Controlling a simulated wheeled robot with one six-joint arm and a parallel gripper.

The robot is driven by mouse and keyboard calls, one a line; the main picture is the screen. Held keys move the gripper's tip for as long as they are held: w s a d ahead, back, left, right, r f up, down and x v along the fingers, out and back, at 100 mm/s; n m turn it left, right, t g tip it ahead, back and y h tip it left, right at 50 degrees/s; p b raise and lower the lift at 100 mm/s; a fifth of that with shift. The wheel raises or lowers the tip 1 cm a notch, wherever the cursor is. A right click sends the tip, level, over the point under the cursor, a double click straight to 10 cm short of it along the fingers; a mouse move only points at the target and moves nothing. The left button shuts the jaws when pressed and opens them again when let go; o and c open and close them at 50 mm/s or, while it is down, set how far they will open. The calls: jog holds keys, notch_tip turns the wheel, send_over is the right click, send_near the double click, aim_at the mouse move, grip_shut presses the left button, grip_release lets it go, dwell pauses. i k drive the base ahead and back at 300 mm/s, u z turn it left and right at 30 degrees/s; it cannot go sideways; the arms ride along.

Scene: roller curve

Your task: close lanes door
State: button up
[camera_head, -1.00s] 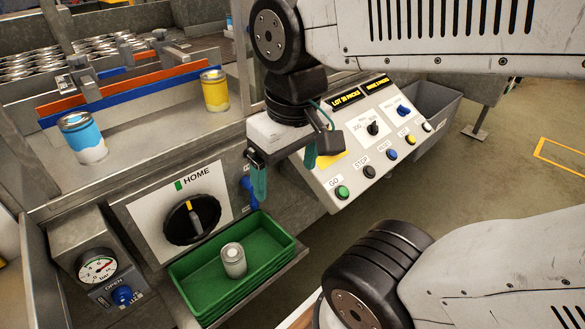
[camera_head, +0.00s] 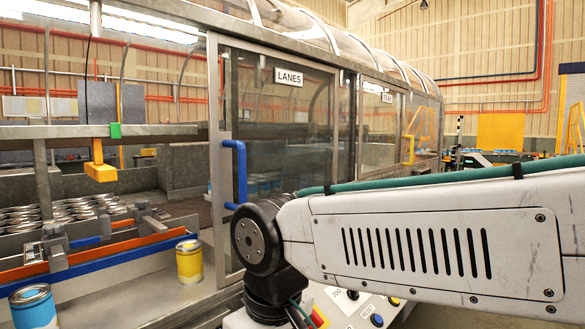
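The lanes door (camera_head: 277,130) is a clear panel in a grey metal frame, with a white LANES sign (camera_head: 289,77) near its top. A blue bar handle (camera_head: 239,172) stands upright on its left edge. The opening to the left of the door is uncovered, and the can lanes show through it. My wrist is in front of the door's lower part, just right of and below the handle. Only the top of my gripper's body (camera_head: 240,319) shows at the bottom edge; its fingers are below the picture.
A yellow can (camera_head: 189,262) and a blue can (camera_head: 33,308) stand on the ledge in front of the opening. Blue and orange rails (camera_head: 110,262) run behind them. A yellow block (camera_head: 100,172) hangs at the left. A control panel (camera_head: 360,308) lies below my arm.

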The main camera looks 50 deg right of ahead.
aim_at(221, 144)
jog(key=z, duration=0.55)
jog(key=k, duration=1.3)
jog(key=z, duration=1.15)
jog(key=i, duration=1.3)
jog(key=u, duration=0.85)
jog(key=i, duration=0.55)
jog(key=u, duration=0.55)
